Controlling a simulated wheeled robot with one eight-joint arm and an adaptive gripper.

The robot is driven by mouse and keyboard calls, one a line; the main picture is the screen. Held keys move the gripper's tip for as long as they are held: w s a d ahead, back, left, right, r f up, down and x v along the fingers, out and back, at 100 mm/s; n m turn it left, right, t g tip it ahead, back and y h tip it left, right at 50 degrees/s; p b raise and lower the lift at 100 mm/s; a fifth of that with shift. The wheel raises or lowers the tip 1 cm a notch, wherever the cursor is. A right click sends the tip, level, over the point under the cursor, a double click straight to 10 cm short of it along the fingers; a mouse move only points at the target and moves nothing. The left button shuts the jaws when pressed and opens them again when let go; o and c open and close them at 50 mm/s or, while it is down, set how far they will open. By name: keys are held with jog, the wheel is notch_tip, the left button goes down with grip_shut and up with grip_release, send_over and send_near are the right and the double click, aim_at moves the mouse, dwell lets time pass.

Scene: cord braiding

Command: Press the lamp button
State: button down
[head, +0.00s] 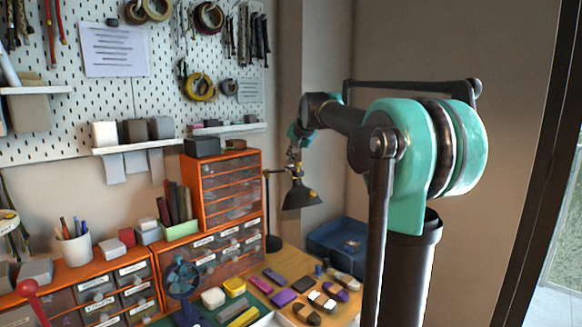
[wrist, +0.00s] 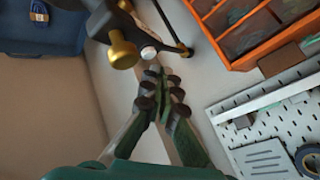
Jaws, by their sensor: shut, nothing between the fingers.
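The desk lamp (head: 299,195) has a dark shade on a thin stand and stands at the back of the desk beside the orange drawers. In the wrist view, part of the lamp (wrist: 97,22) shows at the top, with brass knobs. A small pale round button (wrist: 148,52) shows on it. My gripper (wrist: 152,72) is shut and empty, its fingertips just short of the button in the picture. I cannot tell whether they touch it. In the head view my gripper (head: 293,154) is small and just above the lamp shade.
Orange drawers (head: 228,190) stand left of the lamp, and a blue bin (head: 340,240) stands to its right. A pegboard (head: 160,110) with a shelf covers the wall behind. Several small coloured items lie on the desk in front.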

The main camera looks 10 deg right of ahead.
aim_at(292, 166)
jog(key=shift+f, duration=0.15)
jog(key=shift+f, duration=0.25)
jog(key=shift+f, duration=0.4)
dwell(0.8)
jog(key=shift+r, duration=0.8)
jog(key=shift+r, duration=2.5)
jog(key=shift+s, duration=0.1)
